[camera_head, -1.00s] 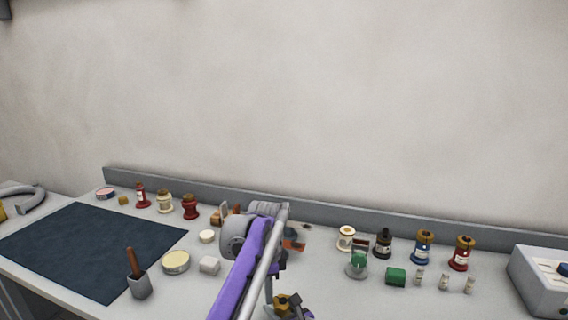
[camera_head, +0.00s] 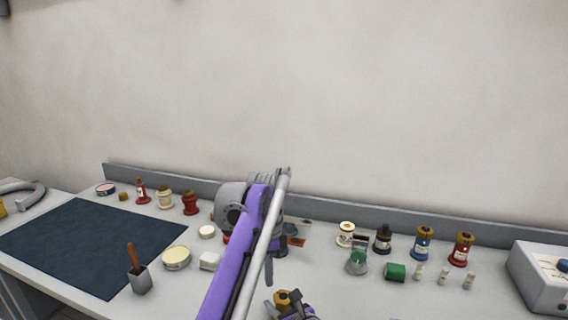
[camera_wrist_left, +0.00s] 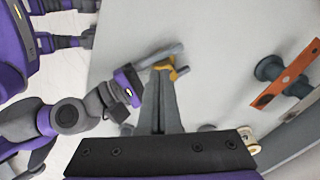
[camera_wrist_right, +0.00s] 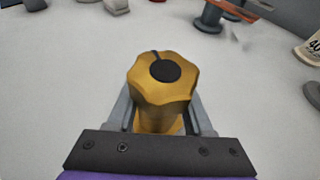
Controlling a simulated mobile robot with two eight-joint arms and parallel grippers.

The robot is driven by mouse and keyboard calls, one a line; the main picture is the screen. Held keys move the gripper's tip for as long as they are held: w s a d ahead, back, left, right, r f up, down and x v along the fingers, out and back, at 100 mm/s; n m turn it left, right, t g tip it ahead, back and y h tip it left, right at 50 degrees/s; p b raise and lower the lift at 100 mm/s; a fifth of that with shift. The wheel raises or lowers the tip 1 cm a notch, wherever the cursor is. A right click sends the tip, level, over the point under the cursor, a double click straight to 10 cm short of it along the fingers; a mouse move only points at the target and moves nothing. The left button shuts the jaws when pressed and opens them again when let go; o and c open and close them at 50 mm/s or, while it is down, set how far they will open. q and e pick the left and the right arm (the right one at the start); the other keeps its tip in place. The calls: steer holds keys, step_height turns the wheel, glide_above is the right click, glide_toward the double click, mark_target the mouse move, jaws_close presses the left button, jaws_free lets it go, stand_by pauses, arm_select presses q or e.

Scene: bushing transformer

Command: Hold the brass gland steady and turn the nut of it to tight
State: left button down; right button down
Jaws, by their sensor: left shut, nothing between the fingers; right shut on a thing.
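The brass gland (camera_wrist_right: 160,85), a lobed yellow nut with a black round centre, stands between the fingers of my right gripper (camera_wrist_right: 162,125), which is shut on it. In the head view the gland (camera_head: 283,298) and right gripper (camera_head: 291,304) are low in the middle. My left gripper (camera_wrist_left: 162,75) is shut and empty. Its fingertips overlap the gland (camera_wrist_left: 173,68) in the left wrist view; I cannot tell whether they touch it.
An orange strip on a grey post (camera_wrist_left: 290,80) stands behind the gland. Several bottles and spools (camera_head: 422,246) line the back right, with a green cylinder (camera_head: 395,272) before them. A dark mat (camera_head: 85,250) covers the left. A grey cup (camera_head: 140,281) and a tin (camera_head: 176,258) stand beside it.

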mark_target(283, 299)
arm_select(q)
step_height(283, 299, down, 6)
steer(key=s, duration=0.1)
steer(key=shift+s+d+f, duration=0.15)
steer(key=shift+s+f, duration=0.05)
steer(key=shift+s, duration=0.05)
stand_by(0.4)
steer(key=shift+w+d, duration=0.3)
steer(key=shift+d, duration=0.05)
stand_by(0.8)
steer(key=shift+w, duration=0.15)
steer(key=shift+w+a, duration=0.2)
steer(key=shift+w, duration=0.85)
steer(key=shift+d, duration=0.1)
steer(key=shift+w, duration=0.1)
